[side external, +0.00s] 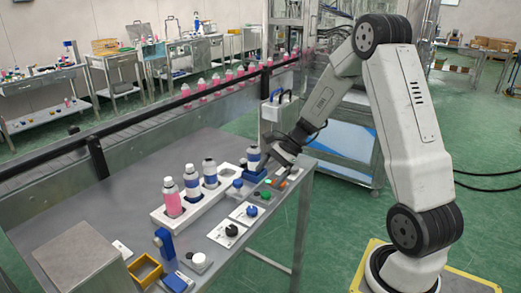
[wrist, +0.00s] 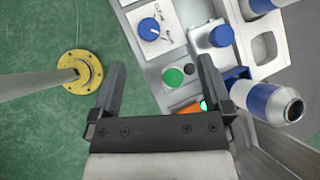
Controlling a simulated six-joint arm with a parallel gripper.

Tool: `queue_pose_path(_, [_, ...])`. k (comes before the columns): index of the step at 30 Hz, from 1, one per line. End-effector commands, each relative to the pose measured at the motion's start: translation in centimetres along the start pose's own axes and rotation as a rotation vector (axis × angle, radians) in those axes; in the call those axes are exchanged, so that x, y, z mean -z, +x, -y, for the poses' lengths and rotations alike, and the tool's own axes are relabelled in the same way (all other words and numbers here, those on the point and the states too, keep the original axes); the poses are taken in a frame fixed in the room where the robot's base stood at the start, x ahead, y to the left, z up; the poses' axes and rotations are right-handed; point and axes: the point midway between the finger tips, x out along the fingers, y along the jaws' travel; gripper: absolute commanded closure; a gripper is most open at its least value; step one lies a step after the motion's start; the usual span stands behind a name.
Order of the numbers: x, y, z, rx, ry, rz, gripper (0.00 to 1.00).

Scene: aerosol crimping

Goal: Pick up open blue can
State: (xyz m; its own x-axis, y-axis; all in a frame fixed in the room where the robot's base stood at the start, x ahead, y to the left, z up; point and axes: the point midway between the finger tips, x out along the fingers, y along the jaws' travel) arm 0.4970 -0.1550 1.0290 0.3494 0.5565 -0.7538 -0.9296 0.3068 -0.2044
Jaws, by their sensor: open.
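A can with a blue band and silver top (side external: 253,155) stands in a blue holder (side external: 255,172) beside the white rack. In the wrist view this can (wrist: 268,99) lies right of my right finger, outside the jaws, with a dark spot in its top. My gripper (side external: 277,160) is just right of it in the side view. In the wrist view my gripper (wrist: 160,68) is open, with nothing between its fingers.
The white rack (side external: 226,182) also holds a pink can (side external: 172,198). A control panel with a green button (wrist: 173,77), a blue knob (wrist: 149,28) and a blue-topped button (wrist: 220,37) lies under my gripper. A grey box (side external: 80,262) stands at front left.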

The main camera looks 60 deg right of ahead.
Motion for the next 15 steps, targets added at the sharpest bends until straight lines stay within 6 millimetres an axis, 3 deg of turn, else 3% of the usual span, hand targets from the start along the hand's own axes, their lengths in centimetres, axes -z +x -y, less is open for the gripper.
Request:
queue_pose_path(3, [3.1, -2.3, 2.6, 0.131, 0.212, 0.116, 0.0])
queue_pose_path(9, [7.4, -6.5, 5.6, 0.32, 0.456, 0.299, 0.0])
queue_pose_path(15, [9.5, -8.8, 6.6, 0.409, 0.549, 0.391, 0.0])
